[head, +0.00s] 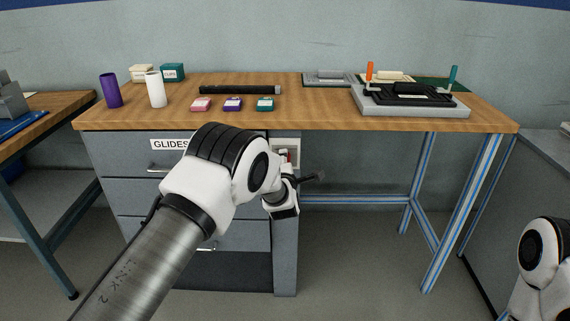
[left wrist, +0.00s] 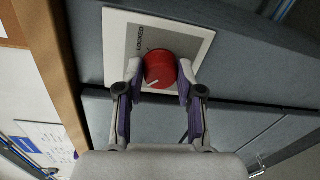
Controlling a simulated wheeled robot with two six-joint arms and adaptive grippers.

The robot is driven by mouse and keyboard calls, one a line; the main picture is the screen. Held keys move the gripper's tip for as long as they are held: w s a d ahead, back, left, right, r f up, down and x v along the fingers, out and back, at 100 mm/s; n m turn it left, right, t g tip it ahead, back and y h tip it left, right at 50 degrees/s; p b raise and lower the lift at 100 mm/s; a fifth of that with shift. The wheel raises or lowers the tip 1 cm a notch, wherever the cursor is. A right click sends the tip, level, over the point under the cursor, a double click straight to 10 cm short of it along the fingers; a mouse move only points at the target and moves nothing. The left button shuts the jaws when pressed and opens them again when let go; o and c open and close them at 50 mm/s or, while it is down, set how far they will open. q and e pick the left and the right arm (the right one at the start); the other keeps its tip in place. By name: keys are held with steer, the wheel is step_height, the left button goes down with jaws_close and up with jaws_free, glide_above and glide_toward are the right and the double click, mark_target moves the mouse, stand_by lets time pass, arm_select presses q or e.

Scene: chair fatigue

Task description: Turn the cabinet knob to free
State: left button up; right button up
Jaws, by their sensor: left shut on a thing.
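The red cabinet knob (left wrist: 160,68) sits on a pale plate (left wrist: 199,36) on the grey cabinet's front. The word LOCKED is printed on the plate beside the knob. A white pointer line on the knob's lower edge is turned away from that word. My left gripper (left wrist: 160,77) is shut on the knob, one finger on each side. In the head view the plate (head: 294,145) shows at the cabinet's upper right, with a little red of the knob, partly behind my left gripper (head: 289,163). My right gripper is out of view; only part of that arm shows at lower right.
The cabinet (head: 110,150) has several drawers, the top one labelled GLIDES, under a wooden bench top (head: 310,115). Cylinders, small boxes, a black bar and a grey fixture (head: 415,105) stand on the bench. The space under its right half is open.

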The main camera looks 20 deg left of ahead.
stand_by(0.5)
arm_select(q)
steer(key=o, duration=1.2)
steer(key=shift+c, duration=0.2)
steer(key=v, duration=1.2)
